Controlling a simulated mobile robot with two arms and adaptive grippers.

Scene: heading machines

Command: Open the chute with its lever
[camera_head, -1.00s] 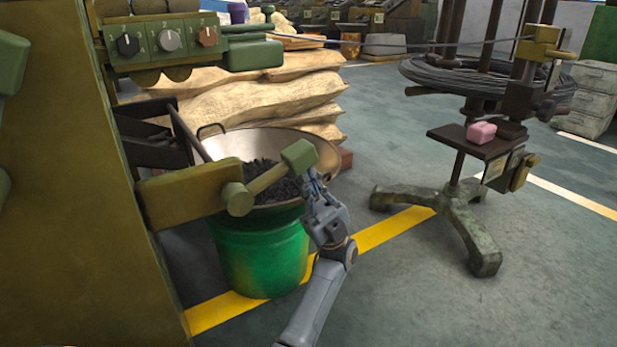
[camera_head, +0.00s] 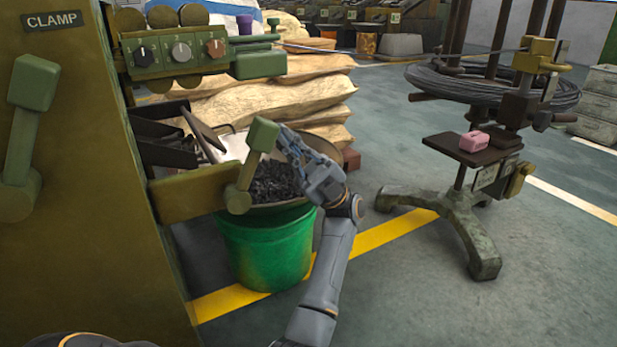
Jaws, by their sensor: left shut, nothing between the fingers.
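The chute lever has a green block handle (camera_head: 263,135) on a short arm that rises steeply from a round hub (camera_head: 237,199) on the machine's olive bracket. The dark chute (camera_head: 165,140) juts from the machine behind the bracket, with a tilted flap (camera_head: 203,132) at its end. My left gripper (camera_head: 284,138) is shut and empty, just right of the lever handle. Its fingertips are very close to the handle; I cannot tell whether they touch. My right gripper is not in view.
A pan of dark pieces (camera_head: 275,185) sits on a green bucket (camera_head: 268,250) below the chute. Another green-handled lever (camera_head: 32,85) is on the machine under a CLAMP label. A wire-coil stand (camera_head: 465,220) stands right; floor between is clear.

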